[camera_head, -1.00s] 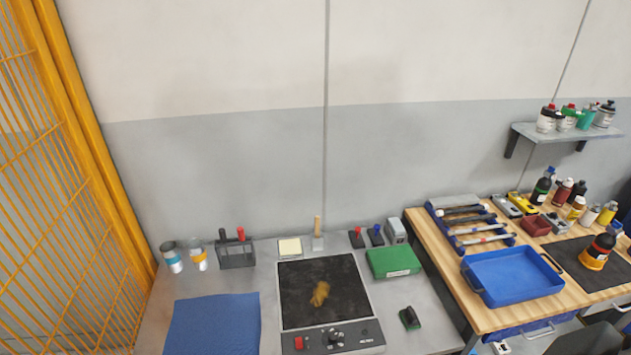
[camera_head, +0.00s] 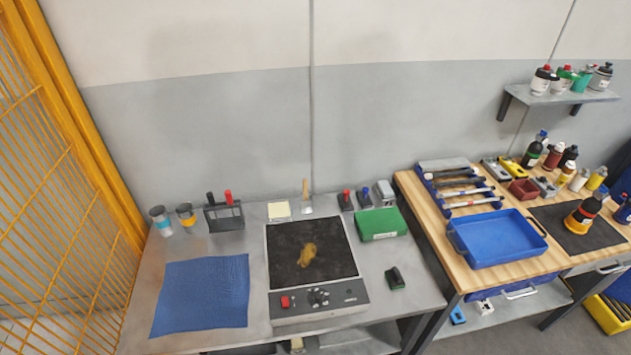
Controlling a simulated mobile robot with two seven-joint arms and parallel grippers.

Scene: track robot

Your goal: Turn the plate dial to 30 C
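The hot plate (camera_head: 345,235) sits on the grey bench, with a black top that bears a yellowish-brown patch or lump. Its grey front panel carries a dark dial (camera_head: 319,296) near the middle and a red switch (camera_head: 287,302) to the left of it. The dial's setting is too small to read. Neither of my grippers is in view.
A blue mat (camera_head: 203,290) lies left of the plate, and a green box (camera_head: 381,224) and a small dark green block (camera_head: 395,278) lie right of it. A tool holder (camera_head: 224,216) stands behind the mat. A wooden bench with a blue tray (camera_head: 497,243) adjoins on the right.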

